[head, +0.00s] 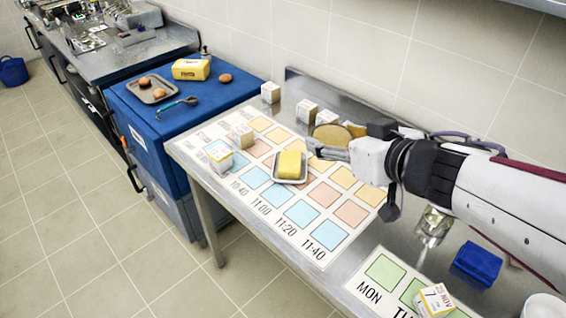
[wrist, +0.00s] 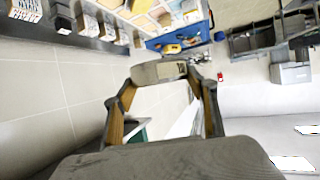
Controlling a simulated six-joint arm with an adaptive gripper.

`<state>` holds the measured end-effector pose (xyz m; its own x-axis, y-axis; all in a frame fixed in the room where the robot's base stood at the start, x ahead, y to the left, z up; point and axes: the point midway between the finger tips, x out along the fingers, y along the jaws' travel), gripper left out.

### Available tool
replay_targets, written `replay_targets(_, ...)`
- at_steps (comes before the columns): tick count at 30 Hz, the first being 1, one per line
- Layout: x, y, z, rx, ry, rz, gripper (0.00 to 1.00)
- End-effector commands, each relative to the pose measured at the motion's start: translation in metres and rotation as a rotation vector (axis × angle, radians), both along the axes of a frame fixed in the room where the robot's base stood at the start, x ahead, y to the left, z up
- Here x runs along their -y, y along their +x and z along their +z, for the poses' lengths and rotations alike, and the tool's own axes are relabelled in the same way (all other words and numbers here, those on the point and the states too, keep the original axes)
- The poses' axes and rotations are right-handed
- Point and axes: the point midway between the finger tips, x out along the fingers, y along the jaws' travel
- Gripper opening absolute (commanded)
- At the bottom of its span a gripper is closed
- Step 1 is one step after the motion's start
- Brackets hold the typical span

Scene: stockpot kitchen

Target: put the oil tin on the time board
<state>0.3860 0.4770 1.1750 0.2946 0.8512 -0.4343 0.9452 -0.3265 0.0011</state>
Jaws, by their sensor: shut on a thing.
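The time board (head: 238,190) is a white sheet with blue, pink and orange squares and printed times, lying on the steel counter. The fingers hide part of the tin.
More boxes (head: 306,111) stand behind. A glass (head: 433,225), a blue container (head: 477,264) and a second board (head: 368,294) lie nearer. A yellow pack (head: 191,68) is on the blue cabinet.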

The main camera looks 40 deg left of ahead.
Motion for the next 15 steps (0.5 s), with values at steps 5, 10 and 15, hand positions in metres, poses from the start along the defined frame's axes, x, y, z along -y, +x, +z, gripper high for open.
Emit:
replay_targets(5, -0.010, -0.014, -0.007, -0.003, -0.001, 0.013, 0.30)
replay_targets(10, -0.009, -0.013, -0.021, -0.003, -0.001, 0.013, 0.30)
replay_targets(15, -0.009, -0.013, -0.041, -0.005, -0.001, 0.013, 0.30)
